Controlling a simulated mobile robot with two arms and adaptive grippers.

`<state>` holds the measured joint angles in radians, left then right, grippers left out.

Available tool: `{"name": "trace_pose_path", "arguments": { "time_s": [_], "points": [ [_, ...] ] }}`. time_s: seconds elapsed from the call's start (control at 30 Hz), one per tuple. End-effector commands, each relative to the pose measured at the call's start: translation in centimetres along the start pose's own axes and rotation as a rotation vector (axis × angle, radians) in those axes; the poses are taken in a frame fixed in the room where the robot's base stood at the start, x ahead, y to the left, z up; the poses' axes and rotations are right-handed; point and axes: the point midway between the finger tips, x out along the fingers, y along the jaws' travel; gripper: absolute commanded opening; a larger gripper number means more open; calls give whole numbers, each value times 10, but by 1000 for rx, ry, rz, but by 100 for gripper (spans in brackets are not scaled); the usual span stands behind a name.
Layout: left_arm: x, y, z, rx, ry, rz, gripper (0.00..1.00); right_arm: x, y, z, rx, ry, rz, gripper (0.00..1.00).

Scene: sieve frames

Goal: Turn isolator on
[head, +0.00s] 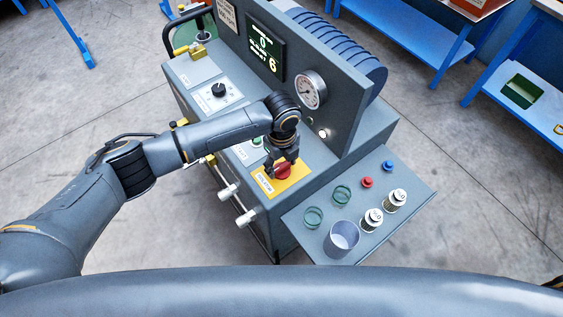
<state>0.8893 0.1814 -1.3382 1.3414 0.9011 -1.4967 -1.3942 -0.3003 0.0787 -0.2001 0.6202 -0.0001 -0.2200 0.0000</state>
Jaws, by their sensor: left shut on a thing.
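The isolator is a red rotary knob (284,171) on a yellow plate (264,188) at the near right of the grey machine's top panel. My left gripper (282,168) points down at it and is shut on the red knob, with its fingers on the knob's sides. The fingers hide part of the knob, so its exact turn angle cannot be read. My right gripper is not in view.
A pressure gauge (310,90) and a lit display (265,47) are on the upright panel behind. A black dial (218,90) sits further left. A side shelf (408,182) holds a cup (341,238), weights, rings and small knobs. Blue benches stand behind.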

Motion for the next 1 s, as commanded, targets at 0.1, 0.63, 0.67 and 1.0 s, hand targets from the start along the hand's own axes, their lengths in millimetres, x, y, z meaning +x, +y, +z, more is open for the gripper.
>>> {"name": "trace_pose_path", "arguments": {
  "time_s": [0.1, 0.63, 0.67, 1.0],
  "points": [
    [0, 0, 0, 20, 1, -1, 25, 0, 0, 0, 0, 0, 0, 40],
    [0, 0, 0, 32, 0, -1, 69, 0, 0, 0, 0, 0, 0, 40],
    [0, 0, 0, 32, 0, 0, 75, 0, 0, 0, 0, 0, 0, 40],
    [-1, 0, 0, 30, 0, -1, 79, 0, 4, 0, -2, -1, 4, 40]
  ]
}}
